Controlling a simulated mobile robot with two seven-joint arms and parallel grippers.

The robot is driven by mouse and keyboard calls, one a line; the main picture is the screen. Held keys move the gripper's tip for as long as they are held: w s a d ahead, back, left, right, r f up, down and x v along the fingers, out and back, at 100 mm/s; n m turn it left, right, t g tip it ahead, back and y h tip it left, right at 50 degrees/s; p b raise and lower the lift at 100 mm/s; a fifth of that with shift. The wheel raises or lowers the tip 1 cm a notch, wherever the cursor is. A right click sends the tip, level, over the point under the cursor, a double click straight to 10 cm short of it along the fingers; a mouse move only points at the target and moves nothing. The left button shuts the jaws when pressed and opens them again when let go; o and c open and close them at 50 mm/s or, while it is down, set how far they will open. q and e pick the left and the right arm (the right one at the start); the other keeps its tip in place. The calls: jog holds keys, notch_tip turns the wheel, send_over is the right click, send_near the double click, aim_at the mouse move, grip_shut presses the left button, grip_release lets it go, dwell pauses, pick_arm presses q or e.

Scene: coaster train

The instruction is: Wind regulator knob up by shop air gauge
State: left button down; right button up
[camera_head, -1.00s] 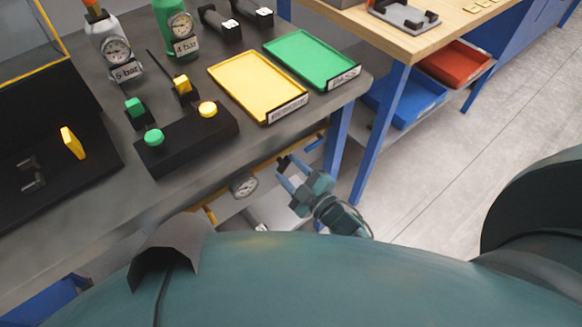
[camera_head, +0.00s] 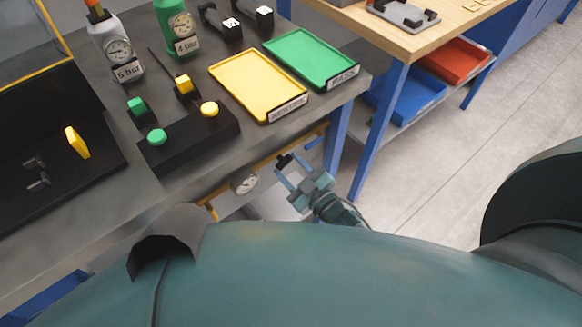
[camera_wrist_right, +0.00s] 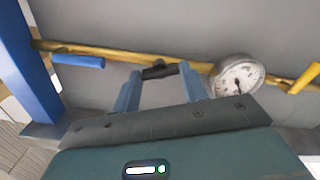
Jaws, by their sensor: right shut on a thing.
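The shop air gauge (camera_head: 245,182) is a round white dial on the yellow pipe under the front edge of the bench. It also shows in the right wrist view (camera_wrist_right: 237,75), right of my fingers. The regulator knob (camera_wrist_right: 160,71) is a small black piece on the pipe, left of the gauge in that view. My right gripper (camera_head: 285,169) has its two blue fingers around the knob and is shut on it. The fingertips partly cover the knob. The gauge needle is too small to read surely. My left gripper is not in view.
A blue valve handle (camera_wrist_right: 78,61) sits on the yellow pipe (camera_wrist_right: 120,54), left of the knob. A blue bench leg (camera_head: 337,138) stands close to the right gripper. Above are a yellow tray (camera_head: 250,75), a green tray (camera_head: 305,58) and a black button box (camera_head: 185,142).

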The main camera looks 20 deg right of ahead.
jog(key=o, duration=1)
jog(key=v, duration=1.3)
jog(key=shift+s, duration=0.1)
